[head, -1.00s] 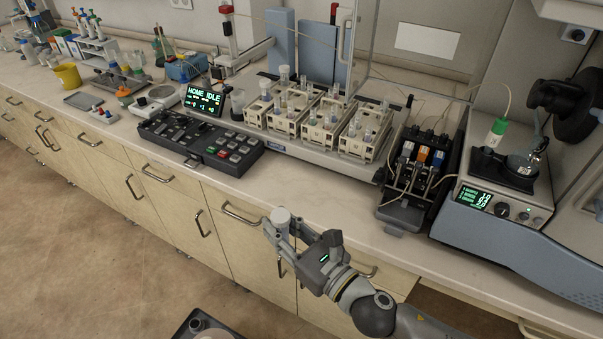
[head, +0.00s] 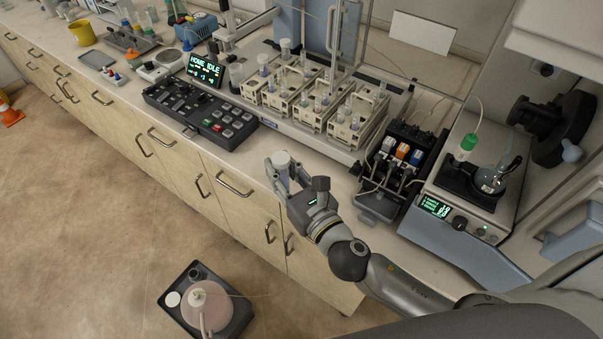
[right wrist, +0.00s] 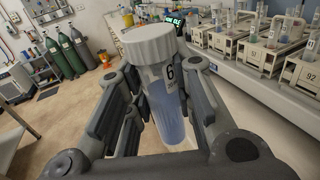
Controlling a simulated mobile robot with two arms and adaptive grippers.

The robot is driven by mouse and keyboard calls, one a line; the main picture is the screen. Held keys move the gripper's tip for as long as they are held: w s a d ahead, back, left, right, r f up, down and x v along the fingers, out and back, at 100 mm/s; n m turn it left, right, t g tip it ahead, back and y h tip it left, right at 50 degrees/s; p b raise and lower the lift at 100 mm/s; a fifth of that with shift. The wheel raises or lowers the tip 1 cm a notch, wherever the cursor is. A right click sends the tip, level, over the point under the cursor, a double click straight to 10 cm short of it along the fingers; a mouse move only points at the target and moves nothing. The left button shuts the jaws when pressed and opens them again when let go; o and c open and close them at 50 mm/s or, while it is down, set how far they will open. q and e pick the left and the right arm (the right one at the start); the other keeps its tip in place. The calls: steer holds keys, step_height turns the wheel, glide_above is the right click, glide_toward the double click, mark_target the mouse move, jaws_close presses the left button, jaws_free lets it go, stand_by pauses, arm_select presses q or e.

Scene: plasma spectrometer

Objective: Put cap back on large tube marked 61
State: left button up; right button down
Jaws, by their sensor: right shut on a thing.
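A large clear tube (right wrist: 166,105) with bluish liquid and a label reading "6" and perhaps a cut-off digit shows in the right wrist view. A wide white cap (right wrist: 149,43) sits on its top; whether it is fully seated I cannot tell. My right gripper (right wrist: 163,80) is shut on the tube just below the cap, one finger on each side. In the head view the white cap (head: 281,157) shows at the tip of my right gripper (head: 281,173), by the counter's front edge. My left gripper is not in view.
Racks (head: 312,108) of tubes stand behind on the counter. A keypad panel (head: 200,113) is left of the gripper, a pump (head: 392,170) and a spectrometer unit (head: 470,190) right. A black tray (head: 238,318) with a bottle (head: 207,300) is on the floor.

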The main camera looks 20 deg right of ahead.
steer(key=w+d+f+b, duration=0.7)
steer(key=w+f+b, duration=0.2)
steer(key=w, duration=0.1)
steer(key=shift+w+d, duration=0.25)
steer(key=shift+w, duration=0.15)
steer(key=f+b, duration=0.2)
steer(key=b, duration=0.1)
steer(key=f+b, duration=0.1)
steer(key=f, duration=0.1)
steer(key=shift+w+d, duration=0.2)
steer(key=shift+w, duration=0.1)
steer(key=shift+r, duration=0.1)
